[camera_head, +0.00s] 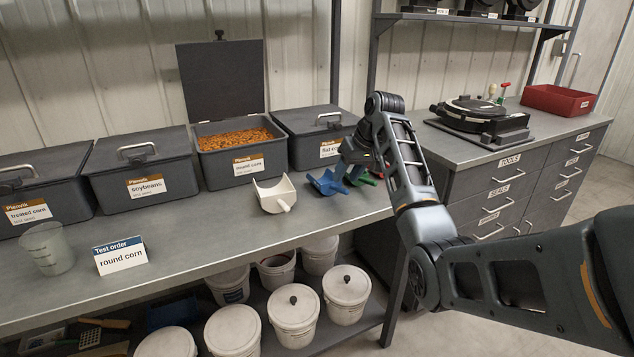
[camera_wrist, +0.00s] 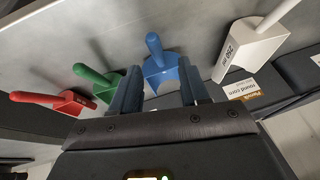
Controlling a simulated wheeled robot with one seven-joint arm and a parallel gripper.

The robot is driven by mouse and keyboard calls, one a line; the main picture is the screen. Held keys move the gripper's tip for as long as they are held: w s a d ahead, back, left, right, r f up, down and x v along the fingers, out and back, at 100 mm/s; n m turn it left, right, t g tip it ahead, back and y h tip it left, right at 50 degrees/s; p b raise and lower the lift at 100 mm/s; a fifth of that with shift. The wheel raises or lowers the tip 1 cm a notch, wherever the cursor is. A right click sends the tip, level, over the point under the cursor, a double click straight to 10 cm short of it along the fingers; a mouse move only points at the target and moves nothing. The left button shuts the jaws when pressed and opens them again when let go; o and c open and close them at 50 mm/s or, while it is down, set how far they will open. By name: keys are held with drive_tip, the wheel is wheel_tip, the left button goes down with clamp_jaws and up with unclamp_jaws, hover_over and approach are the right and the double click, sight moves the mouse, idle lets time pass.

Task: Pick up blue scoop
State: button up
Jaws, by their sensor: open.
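The blue scoop (camera_head: 326,183) lies on the metal bench, just right of the white scoop (camera_head: 272,194). In the wrist view the blue scoop (camera_wrist: 160,68) shows between my two fingers, its handle pointing away from them. My gripper (camera_wrist: 157,88) is open, with one finger on each side of the blue scoop's bowl. I cannot tell whether the fingers touch it. In the head view my gripper (camera_head: 352,160) is above and close to the blue scoop and partly hides the scoops behind it.
The green scoop (camera_wrist: 98,80) and red scoop (camera_wrist: 55,101) lie on one side of the blue scoop; the white scoop (camera_wrist: 250,45) lies on the other. An open bin of corn (camera_head: 236,160) and closed bins stand behind. A cup (camera_head: 47,248) and sign (camera_head: 120,255) stand at left.

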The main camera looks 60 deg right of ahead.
sight(338, 189)
drive_tip(key=shift+d+p+x, duration=0.15)
drive_tip(key=shift+p+x, duration=0.05)
drive_tip(key=shift+x, duration=1.7)
drive_tip(key=shift+d+p+x, duration=0.15)
drive_tip(key=shift+x, duration=1.8)
drive_tip(key=shift+r, duration=0.1)
drive_tip(key=shift+c, duration=0.4)
clamp_jaws()
